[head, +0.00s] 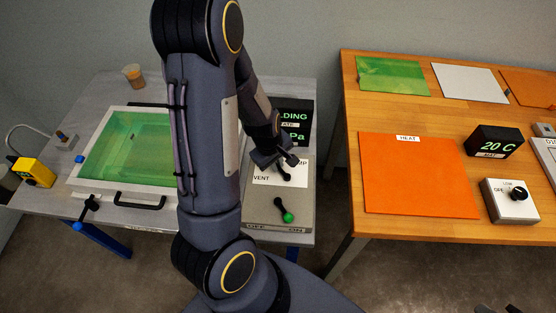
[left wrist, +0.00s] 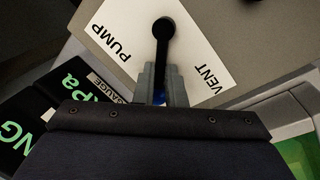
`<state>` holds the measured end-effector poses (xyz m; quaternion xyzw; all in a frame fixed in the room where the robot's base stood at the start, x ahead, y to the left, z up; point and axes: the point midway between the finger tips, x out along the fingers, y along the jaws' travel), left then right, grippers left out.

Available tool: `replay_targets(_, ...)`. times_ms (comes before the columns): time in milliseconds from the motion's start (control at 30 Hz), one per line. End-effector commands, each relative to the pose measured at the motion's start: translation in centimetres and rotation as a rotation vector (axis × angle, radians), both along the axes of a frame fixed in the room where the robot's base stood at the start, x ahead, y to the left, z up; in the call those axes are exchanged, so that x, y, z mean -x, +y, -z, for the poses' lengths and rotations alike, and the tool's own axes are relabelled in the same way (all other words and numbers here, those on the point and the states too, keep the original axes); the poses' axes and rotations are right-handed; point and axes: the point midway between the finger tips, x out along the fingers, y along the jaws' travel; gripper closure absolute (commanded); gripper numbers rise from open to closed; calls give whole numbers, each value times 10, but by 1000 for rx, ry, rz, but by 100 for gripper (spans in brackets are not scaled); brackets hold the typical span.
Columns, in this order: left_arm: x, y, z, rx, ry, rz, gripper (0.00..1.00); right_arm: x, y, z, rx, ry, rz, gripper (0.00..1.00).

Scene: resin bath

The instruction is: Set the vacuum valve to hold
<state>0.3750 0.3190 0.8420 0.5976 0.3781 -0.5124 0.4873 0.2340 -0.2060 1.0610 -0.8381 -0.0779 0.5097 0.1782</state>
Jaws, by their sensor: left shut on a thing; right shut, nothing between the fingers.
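The vacuum valve's black lever (head: 285,174) stands on a white label plate on a grey panel behind my left arm. In the left wrist view its round black hub (left wrist: 163,28) and shaft show, with a blue end between the fingers. My left gripper (head: 281,158) is shut on that blue end; its fingers also show in the left wrist view (left wrist: 160,85). The lever points between the words PUMP (left wrist: 110,42) and VENT (left wrist: 212,80); the plate there is hidden by the gripper. Dark tips of my right gripper (head: 498,309) show at the bottom edge, away from everything.
A black gauge display (head: 293,112) behind the valve shows green text ending in "LDING". Left is a green bath (head: 88,171) with a pale frame. A wooden table (head: 350,100) with sheets stands right, across a gap.

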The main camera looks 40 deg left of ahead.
Motion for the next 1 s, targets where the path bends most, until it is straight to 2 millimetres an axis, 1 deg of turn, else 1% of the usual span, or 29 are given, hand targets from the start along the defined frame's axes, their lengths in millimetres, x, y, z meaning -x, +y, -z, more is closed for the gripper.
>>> replay_targets(200, 2, 0, 0, 0, 1, -29, 100, 0, 0, -1, 0, 0, 0, 100)
replay_targets(533, 2, 0, 0, 1, 0, -30, 100, 0, 0, -1, 0, 0, 0, 100)
replay_targets(567, 2, 0, 0, 1, 0, -30, 88, 0, 0, -1, 0, 0, 0, 100)
replay_targets(700, 2, 0, 0, 1, 0, -30, 70, 0, 0, -1, 0, 0, 0, 100)
replay_targets(733, 2, 0, 0, 1, 0, -30, 67, 0, 0, -1, 0, 0, 0, 100)
replay_targets(1000, 2, 0, -1, 0, 0, -30, 67, 0, 0, -2, 0, 0, 0, 100)
